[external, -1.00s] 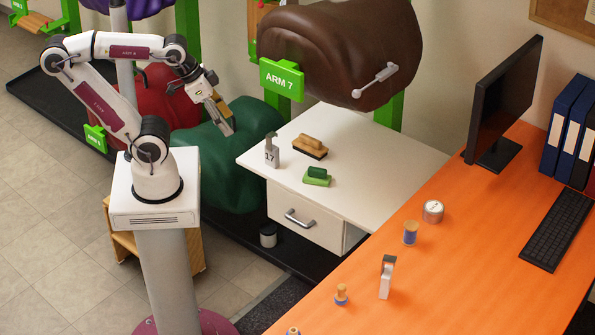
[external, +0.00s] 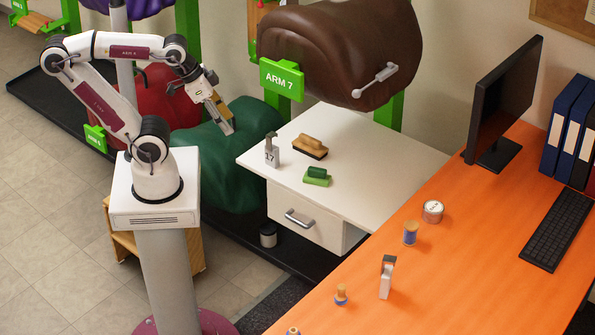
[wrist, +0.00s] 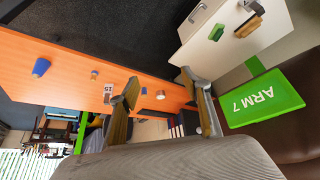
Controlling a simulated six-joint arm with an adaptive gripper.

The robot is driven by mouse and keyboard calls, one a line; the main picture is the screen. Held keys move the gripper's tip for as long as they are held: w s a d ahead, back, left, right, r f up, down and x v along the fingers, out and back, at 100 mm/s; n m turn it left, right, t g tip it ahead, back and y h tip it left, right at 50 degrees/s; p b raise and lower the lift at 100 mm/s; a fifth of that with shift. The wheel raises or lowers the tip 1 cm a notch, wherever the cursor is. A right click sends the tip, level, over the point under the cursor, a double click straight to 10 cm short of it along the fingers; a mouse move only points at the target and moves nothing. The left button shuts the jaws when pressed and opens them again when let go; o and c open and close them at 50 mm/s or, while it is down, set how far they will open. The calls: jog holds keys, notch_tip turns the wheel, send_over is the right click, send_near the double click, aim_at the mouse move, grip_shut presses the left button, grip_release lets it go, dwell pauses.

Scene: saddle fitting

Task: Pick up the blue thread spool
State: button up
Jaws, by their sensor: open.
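A spool with blue thread and wooden ends (external: 410,233) stands upright on the orange table, beside a round tin. Smaller wooden pieces with some blue, one nearer (external: 341,295) and one cut by the bottom edge (external: 293,331), are also on the table; I cannot tell whether they are spools. In the wrist view, a blue piece (wrist: 41,67) stands at the left of the table. My gripper (external: 222,117) is high over the green saddle shape, far from the table. Its two fingers are apart and empty in the wrist view (wrist: 158,84).
The orange table (external: 475,245) also holds the tin (external: 432,211), a grey-white upright tool (external: 387,277), a monitor (external: 505,100) and a keyboard (external: 558,230).

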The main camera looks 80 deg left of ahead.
jog(key=w+d+f+t, duration=0.2)
jog(key=w, duration=1.1)
jog(key=w+d+f+m+t+h, duration=0.1)
jog(key=w+d+f+t, duration=0.15)
jog(key=w, duration=1.05)
jog(key=w+d+f+t, duration=0.2)
jog(key=w+d, duration=0.1)
jog(key=w, duration=1)
jog(key=w+d+f, duration=0.2)
jog(key=w+f, duration=0.3)
jog(key=m+t+h, duration=0.2)
jog(key=t+h, duration=0.1)
jog(key=t, duration=0.2)
send_near(410, 233)
jog(key=w, duration=0.1)
jog(key=w+a, duration=0.1)
jog(key=w, duration=0.1)
jog(key=shift+w+a+f, duration=0.2)
jog(key=shift+w+a, duration=0.05)
jog(key=shift+a, duration=0.05)
jog(key=shift+s+d+f, duration=0.1)
jog(key=shift+s+f, duration=0.25)
jog(key=shift+f, duration=0.15)
jog(key=shift+w, duration=0.1)
jog(key=shift+x, duration=1.2)
